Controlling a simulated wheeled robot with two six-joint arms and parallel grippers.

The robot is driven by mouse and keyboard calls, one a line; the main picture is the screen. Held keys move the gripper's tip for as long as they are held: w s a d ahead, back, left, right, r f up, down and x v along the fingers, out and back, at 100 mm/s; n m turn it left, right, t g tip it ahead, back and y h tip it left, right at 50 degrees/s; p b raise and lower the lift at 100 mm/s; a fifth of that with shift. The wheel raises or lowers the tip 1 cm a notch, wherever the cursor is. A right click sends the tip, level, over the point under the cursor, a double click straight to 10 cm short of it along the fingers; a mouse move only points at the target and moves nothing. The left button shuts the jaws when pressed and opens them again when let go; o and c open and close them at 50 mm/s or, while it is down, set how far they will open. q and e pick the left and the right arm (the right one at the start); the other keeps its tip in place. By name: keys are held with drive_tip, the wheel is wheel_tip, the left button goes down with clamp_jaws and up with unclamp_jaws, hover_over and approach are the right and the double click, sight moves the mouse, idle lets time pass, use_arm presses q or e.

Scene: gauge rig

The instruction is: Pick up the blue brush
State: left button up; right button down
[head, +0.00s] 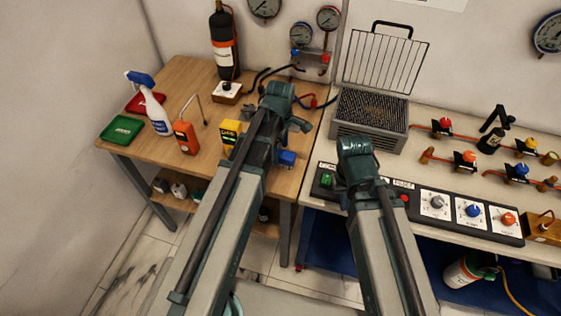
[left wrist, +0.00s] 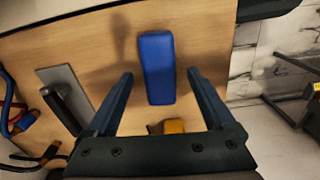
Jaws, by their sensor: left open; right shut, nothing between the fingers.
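The blue brush (head: 287,158) lies on the wooden table near its right front edge. In the left wrist view it shows as a blue block (left wrist: 157,68), lying flat. My left gripper (head: 297,126) is open, and its two fingers (left wrist: 160,78) appear on either side of the brush in the wrist view, with gaps on both sides. I cannot tell how high the fingers are above the table. My right gripper (head: 357,160) is over the front of the right-hand bench, its fingers mostly hidden by its own wrist, and it is empty.
A yellow device (head: 230,134) stands left of my left arm. An orange device (head: 186,137), a spray bottle (head: 157,112) and a green tray (head: 122,129) stand further left. A metal grill box (head: 368,121) and a control panel (head: 437,205) are on the right bench.

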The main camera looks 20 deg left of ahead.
use_arm(q)
wheel_tip(320, 180, down, 3)
drive_tip(key=shift+r+b, duration=0.1)
drive_tip(key=shift+b, duration=0.8)
use_arm(e)
wheel_tip(320, 180, down, 3)
drive_tip(key=shift+r, duration=0.2)
use_arm(q)
drive_tip(key=shift+r, duration=0.1)
clamp_jaws()
drive_tip(key=shift+r+p, duration=0.15)
drive_tip(key=shift+p, duration=0.15)
use_arm(e)
drive_tip(key=shift+r, duration=0.2)
